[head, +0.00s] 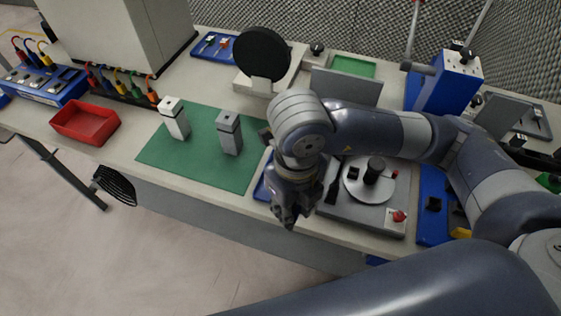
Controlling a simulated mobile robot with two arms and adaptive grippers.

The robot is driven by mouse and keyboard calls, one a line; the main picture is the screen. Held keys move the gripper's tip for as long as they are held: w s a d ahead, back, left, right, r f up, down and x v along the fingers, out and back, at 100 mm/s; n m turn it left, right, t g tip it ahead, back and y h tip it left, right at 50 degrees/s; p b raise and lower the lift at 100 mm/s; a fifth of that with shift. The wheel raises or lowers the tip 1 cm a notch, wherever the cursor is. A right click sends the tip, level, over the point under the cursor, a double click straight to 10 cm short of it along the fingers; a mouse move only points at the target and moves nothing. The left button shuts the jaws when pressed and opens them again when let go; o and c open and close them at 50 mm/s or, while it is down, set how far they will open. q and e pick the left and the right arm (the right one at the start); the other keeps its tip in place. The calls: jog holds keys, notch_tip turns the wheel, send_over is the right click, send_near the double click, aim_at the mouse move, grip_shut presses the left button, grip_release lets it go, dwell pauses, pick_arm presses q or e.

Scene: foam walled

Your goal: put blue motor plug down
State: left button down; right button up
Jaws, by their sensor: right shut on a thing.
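My right gripper (290,214) points down just past the front edge of the bench, beside the grey machine with the round plate. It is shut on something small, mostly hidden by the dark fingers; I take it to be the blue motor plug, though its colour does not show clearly. My left gripper is out of view. Coloured plugs stand in a blue box (40,92) at the far left, and more coloured leads hang on a dark rack (122,92) beside it.
A green mat (190,168) carries two grey blocks, a lighter one (175,120) and a darker one (229,134). A red tray (84,124) lies left of it. A grey machine (345,215) stands right of the gripper. The mat's front part is clear.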

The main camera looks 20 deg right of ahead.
jog(key=w+d+p, duration=0.1)
jog(key=w, duration=0.3)
jog(key=w+d+p, duration=0.1)
jog(key=w, duration=0.3)
jog(key=w+d+f+p, duration=0.1)
jog(key=w, duration=0.3)
jog(key=shift+w+d, duration=0.2)
jog(key=shift+w, duration=0.2)
notch_tip(320, 180, down, 3)
jog(key=shift+w+f+p, duration=0.1)
jog(key=shift+f+p, duration=0.05)
jog(key=shift+p, duration=0.85)
jog(key=shift+f, duration=0.25)
jog(key=shift+f+b, duration=0.2)
jog(key=shift+b, duration=0.1)
jog(key=o, duration=1)
jog(key=shift+r, duration=0.2)
